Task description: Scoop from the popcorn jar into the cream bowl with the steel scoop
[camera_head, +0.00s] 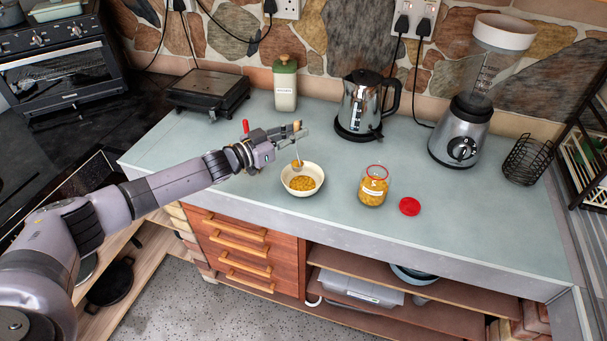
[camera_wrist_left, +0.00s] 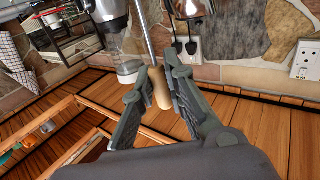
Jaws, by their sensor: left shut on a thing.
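My left gripper (camera_head: 292,135) is shut on the steel scoop (camera_head: 297,162), and the wrist view shows its fingers (camera_wrist_left: 160,90) around the wooden handle (camera_wrist_left: 162,92). The scoop hangs down, its head just above the cream bowl (camera_head: 288,189) or at its far rim; the exact gap is hard to tell. Yellow kernels show at the scoop head. A pile of yellow kernels lies in the bowl. The popcorn jar (camera_head: 373,187) stands open to the right of the bowl, with kernels inside and a white label. My right gripper is not in view.
A red lid (camera_head: 409,206) lies right of the jar. A steel kettle (camera_head: 361,104), a blender (camera_head: 463,129), a wire basket (camera_head: 527,160), a green-lidded canister (camera_head: 285,86) and a grill press (camera_head: 208,90) stand farther back. The counter (camera_head: 450,230) is clear at front right.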

